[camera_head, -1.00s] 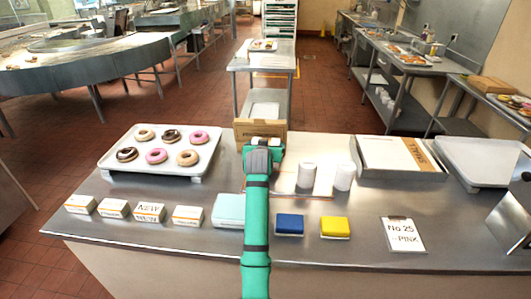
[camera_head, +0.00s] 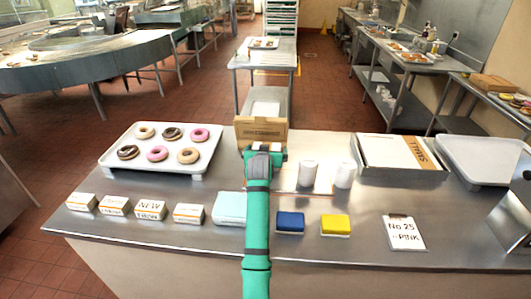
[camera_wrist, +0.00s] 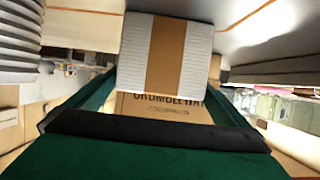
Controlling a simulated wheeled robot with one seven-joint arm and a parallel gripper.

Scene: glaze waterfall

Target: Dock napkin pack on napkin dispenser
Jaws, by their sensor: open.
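A white, ribbed napkin pack with a brown band (camera_wrist: 166,55) shows at the top middle of the wrist view, ahead of and between my fingers. My gripper (camera_wrist: 160,100) is open, with its green fingers spread to either side and no visible grip on the pack. In the head view my gripper (camera_head: 264,153) is at the back middle of the counter, in front of a cardboard carton (camera_head: 262,131); my arm hides most of what lies there. The carton's printed face (camera_wrist: 165,108) shows below the pack in the wrist view. I cannot pick out the napkin dispenser with certainty.
Two white cup stacks (camera_head: 307,174) stand just right of my gripper. A donut tray (camera_head: 123,163) is at the left and a shallow box (camera_head: 400,155) at the right. Small cartons (camera_head: 150,209), a blue block (camera_head: 290,222) and a yellow block (camera_head: 335,224) line the front.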

